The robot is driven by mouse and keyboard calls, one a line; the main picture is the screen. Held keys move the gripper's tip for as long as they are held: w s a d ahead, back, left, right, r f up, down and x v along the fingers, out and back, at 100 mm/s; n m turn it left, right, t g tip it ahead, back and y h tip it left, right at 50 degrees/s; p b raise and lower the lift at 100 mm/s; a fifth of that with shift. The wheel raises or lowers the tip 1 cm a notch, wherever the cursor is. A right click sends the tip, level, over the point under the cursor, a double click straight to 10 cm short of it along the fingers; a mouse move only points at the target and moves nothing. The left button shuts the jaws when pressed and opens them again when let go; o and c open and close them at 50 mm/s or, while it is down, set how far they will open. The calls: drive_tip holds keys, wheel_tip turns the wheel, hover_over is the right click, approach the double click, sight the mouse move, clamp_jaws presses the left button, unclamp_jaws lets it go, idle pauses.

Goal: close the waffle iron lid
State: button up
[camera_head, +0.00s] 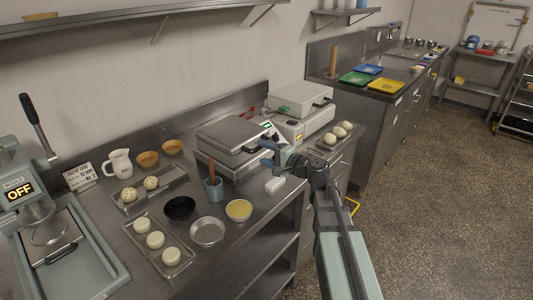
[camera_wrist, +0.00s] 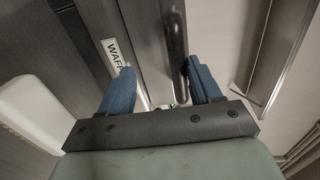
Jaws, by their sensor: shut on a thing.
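The waffle iron (camera_head: 232,146) stands on the steel counter. Its grey lid (camera_head: 228,132) lies low and nearly level over the base; whether it is fully seated I cannot tell. My gripper (camera_head: 266,151) is at the front right side of the iron, where the dark handle is.
Another pale appliance (camera_head: 300,97) stands behind the iron, near a tray of dough balls (camera_head: 340,134). A utensil crock (camera_head: 213,189), a white block (camera_head: 275,184) and bowls (camera_head: 207,231) are close in front. The floor at right (camera_head: 430,210) is clear.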

drive_tip(key=shift+f, duration=0.15)
drive_tip(key=v, duration=1.3)
drive_tip(key=shift+s+d, duration=0.3)
drive_tip(key=s+d+f+n+g+h, duration=0.2)
drive_tip(key=s+f+g+h, duration=0.15)
drive_tip(key=f, duration=0.85)
drive_tip(key=s+d+f+n+g+h, duration=0.25)
drive_tip(key=s+f, duration=0.25)
drive_tip(key=f, duration=0.6)
drive_tip(key=s+d+f+n+g+h, duration=0.25)
drive_tip(key=s+f+g+h, duration=0.2)
drive_tip(key=f, duration=0.75)
drive_tip(key=s+a+f+n+g, duration=0.1)
drive_tip(key=s+a+f+g, duration=0.2)
drive_tip(key=s+f, duration=0.8)
drive_tip(key=s+a+f+n+g+h, duration=0.1)
drive_tip(key=s+a+f+g, duration=0.2)
drive_tip(key=s+f, duration=0.9)
drive_tip(key=s+g, duration=0.2)
drive_tip(key=s, duration=0.5)
drive_tip(key=shift+f, duration=0.35)
